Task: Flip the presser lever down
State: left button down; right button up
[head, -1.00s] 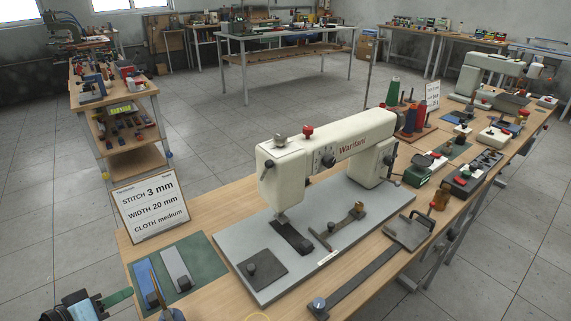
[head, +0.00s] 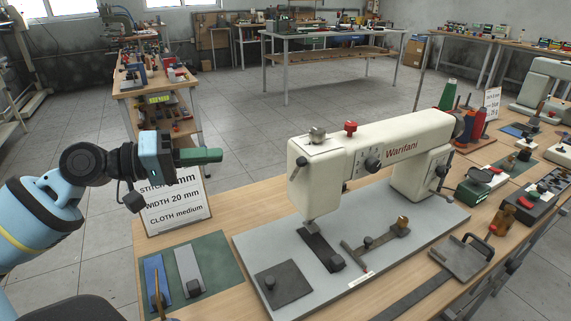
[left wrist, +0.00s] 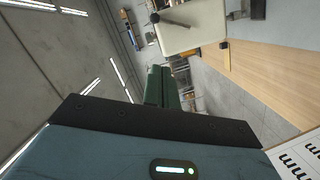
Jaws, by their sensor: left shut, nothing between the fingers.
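The white sewing machine (head: 335,165) stands on a grey base plate. A small dark lever with a round knob (head: 302,161) shows on the left end of its head; it is probably the presser lever. In the left wrist view, the machine head (left wrist: 190,28) is at the top, with a dark lever and round knob (left wrist: 157,18) sticking out. My left gripper (head: 218,156) has green fingers, shut and empty, pointing right toward the machine head with a clear gap. The fingers also show in the left wrist view (left wrist: 162,72). My right gripper is not in view.
A sign (head: 178,214) stands behind and below my left gripper. A green mat (head: 222,262) with a blue and a grey strip lies at the table's front left. Thread spools (head: 478,125) stand behind the machine. The space between gripper and machine head is clear.

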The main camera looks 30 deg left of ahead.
pick_arm(q)
jog(key=p, duration=0.4)
send_near(297, 171)
jog(key=shift+w+a+r+x, duration=0.35)
jog(key=shift+x, duration=2.85)
jog(key=shift+r, duration=0.25)
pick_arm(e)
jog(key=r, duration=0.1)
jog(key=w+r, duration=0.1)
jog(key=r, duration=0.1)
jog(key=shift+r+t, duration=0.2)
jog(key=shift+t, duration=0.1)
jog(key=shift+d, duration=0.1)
pick_arm(q)
jog(key=shift+s+d+m, duration=0.2)
jog(key=shift+d+m, duration=0.15)
jog(key=shift+m, duration=0.35)
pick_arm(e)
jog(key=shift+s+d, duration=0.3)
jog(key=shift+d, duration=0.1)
